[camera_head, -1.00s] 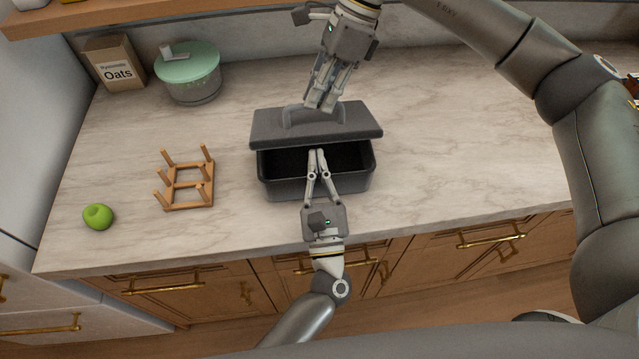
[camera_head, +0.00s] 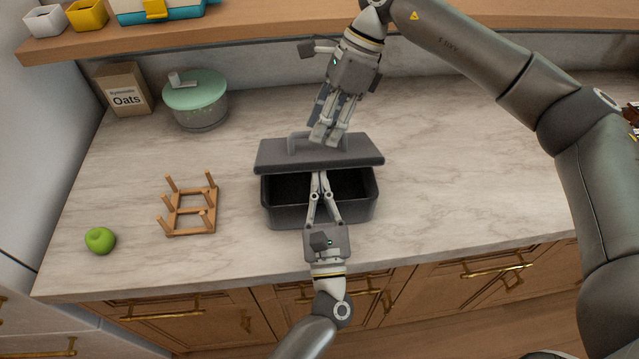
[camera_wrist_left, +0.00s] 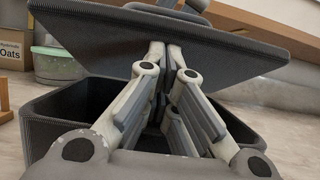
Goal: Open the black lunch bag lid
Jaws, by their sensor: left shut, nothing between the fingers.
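The black lunch bag (camera_head: 282,215) stands on the counter with its dark inside showing at the front. Its lid (camera_head: 270,154) is lifted at the front edge and hangs over the back part. The lid also shows large in the left wrist view (camera_wrist_left: 85,38). My left gripper (camera_head: 320,174) is shut and empty, over the bag's opening with its fingertips at the lid's front edge. In the wrist view its tips (camera_wrist_left: 165,50) lie against or close to the lid's underside. My right gripper (camera_head: 325,137) is at the lid handle (camera_head: 292,143); its grip there is unclear.
A wooden rack (camera_head: 190,208) and a green apple (camera_head: 100,240) lie left of the bag. An oats box (camera_head: 123,90) and a green-lidded container (camera_head: 197,105) stand at the back left. A wooden shelf (camera_head: 240,22) overhangs the back. Counter right of the bag is clear.

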